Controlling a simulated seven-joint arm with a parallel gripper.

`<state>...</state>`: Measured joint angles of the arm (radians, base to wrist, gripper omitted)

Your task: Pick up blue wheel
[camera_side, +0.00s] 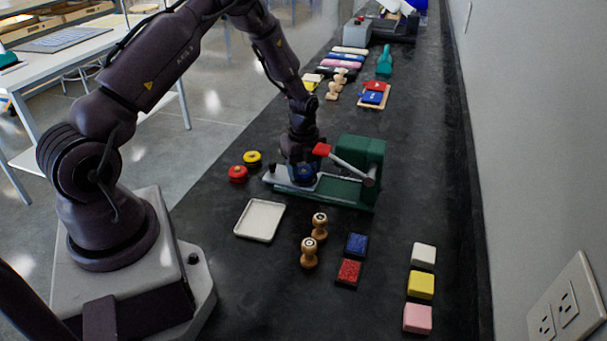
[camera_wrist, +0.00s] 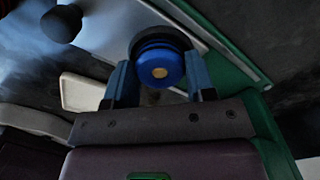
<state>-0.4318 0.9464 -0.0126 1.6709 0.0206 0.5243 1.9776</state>
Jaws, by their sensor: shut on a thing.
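The blue wheel (camera_side: 304,174) is at the plate of the green machine (camera_side: 362,153) in the side view. In the wrist view the blue wheel (camera_wrist: 160,64) is a round blue piece with a small yellowish centre and a dark rim behind it. My gripper (camera_wrist: 160,82) has one finger on each side of the wheel and is shut on it. In the side view my gripper (camera_side: 303,165) points down over the machine's grey plate. I cannot tell whether the wheel touches the plate.
A red wheel (camera_side: 238,173) and a yellow wheel (camera_side: 252,158) lie left of the machine. The machine's red-tipped lever (camera_side: 350,166) reaches close to my gripper. A white tray (camera_side: 260,220) and two wooden stamps (camera_side: 309,252) are in front. Coloured blocks (camera_side: 420,285) stand at the right.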

